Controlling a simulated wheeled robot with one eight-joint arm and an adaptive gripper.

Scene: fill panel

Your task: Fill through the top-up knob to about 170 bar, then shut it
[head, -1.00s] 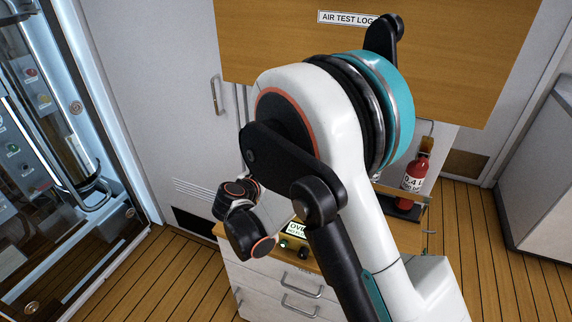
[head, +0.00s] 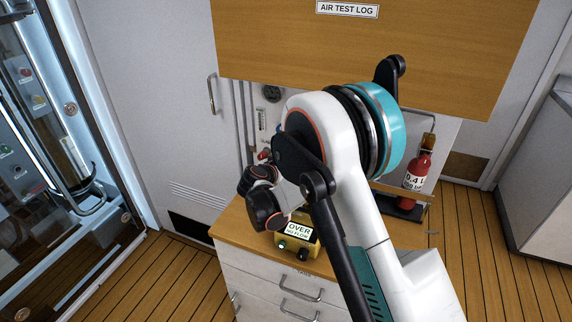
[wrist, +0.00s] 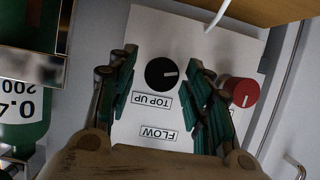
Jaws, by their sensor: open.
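The black top-up knob (wrist: 161,74) sits on the white panel (wrist: 185,30), above its "TOP UP" label, which reads upside down in the wrist view. Its white pointer line points right in that view. My gripper (wrist: 163,62) is open, with one green-padded finger on each side of the knob and gaps between. I cannot tell how deep the fingers reach. A red knob (wrist: 238,92) is just right of the right finger; it also shows in the head view (head: 264,154). A dark round gauge (head: 271,93) is on the panel; its reading is too small to tell.
A yellow box (head: 297,237) on the wooden counter (head: 237,228) displays "OVER" and "NO FLOW". A red 0.4 L bottle (head: 416,172) stands in a rack at right. A green bottle (wrist: 25,135) is left in the wrist view. The wooden "AIR TEST LOG" board (head: 370,50) overhangs the panel.

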